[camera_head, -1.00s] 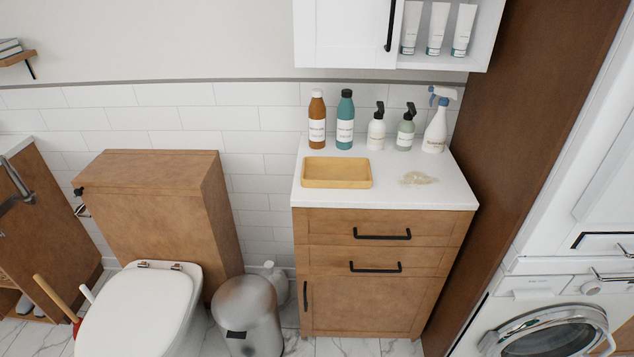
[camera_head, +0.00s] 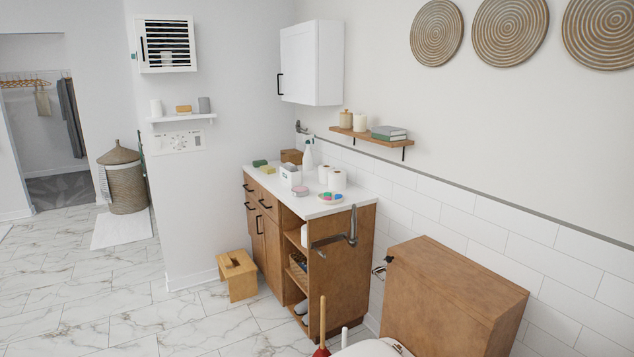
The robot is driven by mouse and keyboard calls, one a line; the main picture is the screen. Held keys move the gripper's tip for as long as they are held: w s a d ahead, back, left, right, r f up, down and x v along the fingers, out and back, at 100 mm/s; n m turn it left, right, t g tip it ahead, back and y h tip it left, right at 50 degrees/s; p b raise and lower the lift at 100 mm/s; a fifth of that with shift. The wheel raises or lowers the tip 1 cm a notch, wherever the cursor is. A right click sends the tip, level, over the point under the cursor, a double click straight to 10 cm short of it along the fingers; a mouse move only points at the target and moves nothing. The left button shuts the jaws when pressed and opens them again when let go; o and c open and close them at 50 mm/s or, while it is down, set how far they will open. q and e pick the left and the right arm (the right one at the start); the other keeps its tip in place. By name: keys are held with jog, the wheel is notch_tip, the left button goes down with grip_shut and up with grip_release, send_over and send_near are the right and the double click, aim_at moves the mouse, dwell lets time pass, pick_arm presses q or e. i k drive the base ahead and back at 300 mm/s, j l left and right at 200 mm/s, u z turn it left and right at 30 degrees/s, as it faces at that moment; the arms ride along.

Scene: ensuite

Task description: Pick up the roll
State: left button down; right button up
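Two white paper rolls stand upright on the white countertop of a wooden cabinet in the middle of the view. The nearer roll (camera_head: 337,180) is beside the farther roll (camera_head: 324,174). A shallow dish with coloured pieces (camera_head: 330,198) lies just in front of them. Another white roll-like item (camera_head: 304,235) shows partly in the cabinet's open upper shelf. Neither of my grippers is in view.
The wooden cabinet (camera_head: 333,280) has a metal grab bar (camera_head: 350,238) on its side. A wooden stool (camera_head: 237,276) stands at its left. The wooden toilet tank box (camera_head: 450,290) and plunger (camera_head: 322,325) are close in front. Marble floor (camera_head: 110,275) at left is open.

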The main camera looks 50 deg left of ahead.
aim_at(337, 177)
jog(key=u, duration=1.6)
jog(key=i+j+z, duration=0.15)
jog(key=z, duration=0.25)
jog(key=i+j+z, duration=0.1)
jog(key=z, duration=0.3)
jog(key=i+j+z, duration=0.15)
jog(key=j, duration=0.4)
jog(key=i+j+z, duration=0.15)
jog(key=j, duration=0.4)
jog(key=i+j+z, duration=0.15)
jog(key=j, duration=0.4)
jog(key=j+z, duration=0.15)
jog(key=j, duration=0.4)
